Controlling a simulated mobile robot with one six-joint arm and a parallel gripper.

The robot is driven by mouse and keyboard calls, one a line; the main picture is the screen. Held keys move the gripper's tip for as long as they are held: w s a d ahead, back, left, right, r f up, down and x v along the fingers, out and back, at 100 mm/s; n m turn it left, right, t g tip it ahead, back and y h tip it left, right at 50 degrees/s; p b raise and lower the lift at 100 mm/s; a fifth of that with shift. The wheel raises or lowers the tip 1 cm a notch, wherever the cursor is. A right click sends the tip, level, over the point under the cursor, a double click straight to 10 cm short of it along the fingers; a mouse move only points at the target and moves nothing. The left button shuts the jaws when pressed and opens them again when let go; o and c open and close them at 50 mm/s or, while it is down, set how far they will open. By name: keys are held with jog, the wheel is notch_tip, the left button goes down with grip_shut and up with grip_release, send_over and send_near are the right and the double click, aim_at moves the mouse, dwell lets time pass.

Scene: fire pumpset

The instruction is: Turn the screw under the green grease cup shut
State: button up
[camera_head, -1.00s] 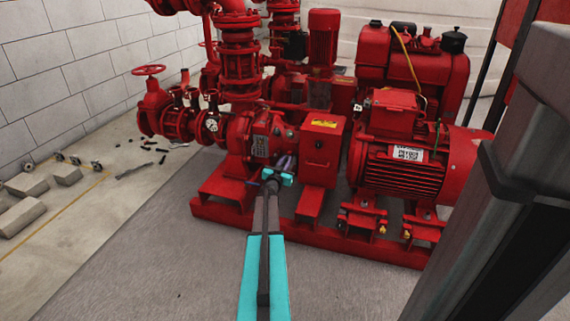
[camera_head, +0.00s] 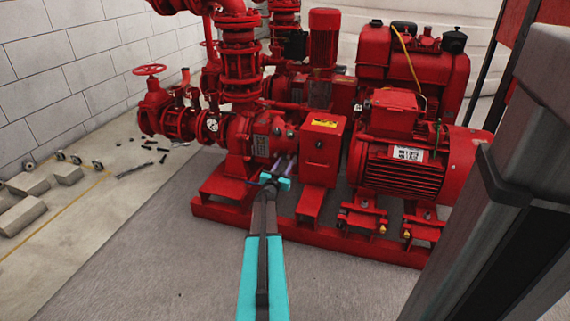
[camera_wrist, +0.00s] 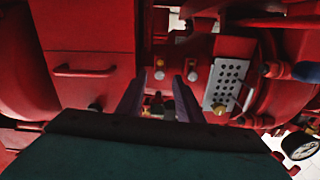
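My gripper (camera_head: 283,161) reaches toward the red pump housing (camera_head: 262,140), just left of the red box with a yellow label. In the wrist view my gripper (camera_wrist: 157,82) is open, its two dark fingers apart. Small brass-coloured parts (camera_wrist: 157,104) show between the fingers, low and partly hidden by my gripper body. I cannot tell whether the fingers touch them. A yellowish fitting (camera_wrist: 160,75) sits on the red housing just beyond the fingertips. I cannot make out a green grease cup or its screw for certain in either view.
The red box (camera_head: 321,150) stands close right of my gripper. In the wrist view a perforated metal guard (camera_wrist: 226,82) and a pressure gauge (camera_wrist: 300,147) lie to the right. A red motor (camera_head: 410,165) stands further right. The grey floor (camera_head: 150,250) in front is clear.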

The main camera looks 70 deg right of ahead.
jog(key=a+p, duration=0.2)
jog(key=a, duration=1.1)
jog(key=shift+s+a+p, duration=0.3)
jog(key=shift+s+a, duration=0.05)
jog(key=shift+a, duration=0.05)
dwell(1.4)
dwell(0.4)
jog(key=shift+p, duration=0.3)
jog(key=a+p, duration=0.3)
jog(key=a, duration=1)
jog(key=shift+s+a+p, duration=0.35)
jog(key=shift+s+a, duration=0.05)
jog(key=shift+w, duration=0.1)
